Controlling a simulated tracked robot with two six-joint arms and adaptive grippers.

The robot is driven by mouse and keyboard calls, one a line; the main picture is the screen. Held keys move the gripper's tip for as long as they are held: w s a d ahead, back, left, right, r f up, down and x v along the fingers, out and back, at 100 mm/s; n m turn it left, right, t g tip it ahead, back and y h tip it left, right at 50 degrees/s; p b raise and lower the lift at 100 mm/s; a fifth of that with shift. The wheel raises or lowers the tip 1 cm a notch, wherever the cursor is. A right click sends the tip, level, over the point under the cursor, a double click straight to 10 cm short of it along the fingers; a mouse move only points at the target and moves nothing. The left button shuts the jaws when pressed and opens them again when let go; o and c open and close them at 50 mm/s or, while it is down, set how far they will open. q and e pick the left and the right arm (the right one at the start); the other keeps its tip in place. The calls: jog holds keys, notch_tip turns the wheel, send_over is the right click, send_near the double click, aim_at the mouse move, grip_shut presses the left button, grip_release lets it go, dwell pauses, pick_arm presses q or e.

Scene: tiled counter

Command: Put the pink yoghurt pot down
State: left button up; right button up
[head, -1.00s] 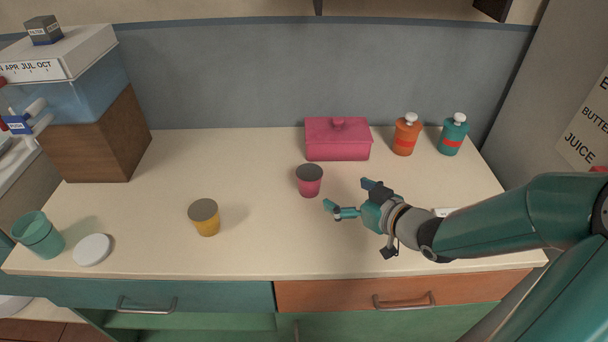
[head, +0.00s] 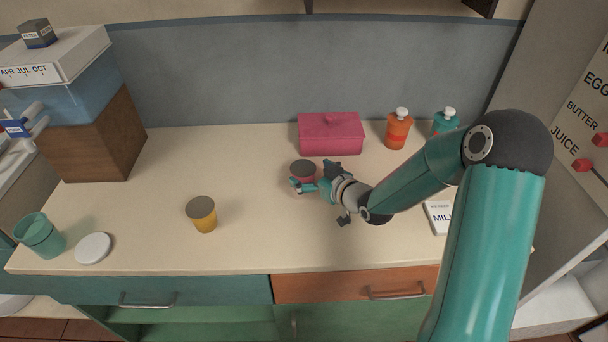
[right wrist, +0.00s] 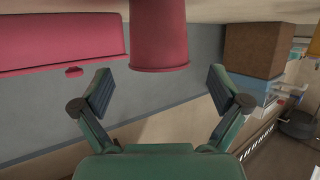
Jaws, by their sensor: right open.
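The pink yoghurt pot (head: 303,167), with a dark grey lid, stands upright on the counter in the head view, left of and in front of the pink box. My right gripper (head: 315,178) is open at its right side and hides part of its body. In the right wrist view the pot (right wrist: 159,35) appears upside down, centred between the spread fingers (right wrist: 160,82) of my right gripper. Gaps show on both sides, and the fingers do not grip it. My left gripper is out of view.
A pink lidded box (head: 331,135) stands behind the pot, with an orange bottle (head: 398,132) and a teal bottle (head: 445,122) to its right. A yellow pot (head: 203,219) stands to the left. A milk carton (head: 437,214) lies partly behind my right arm. The counter between the pots is clear.

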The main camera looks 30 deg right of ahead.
aim_at(305, 170)
jog(key=shift+p+x, duration=0.4)
jog(key=shift+x, duration=1.55)
jog(key=shift+s, duration=0.15)
jog(key=c, duration=1.5)
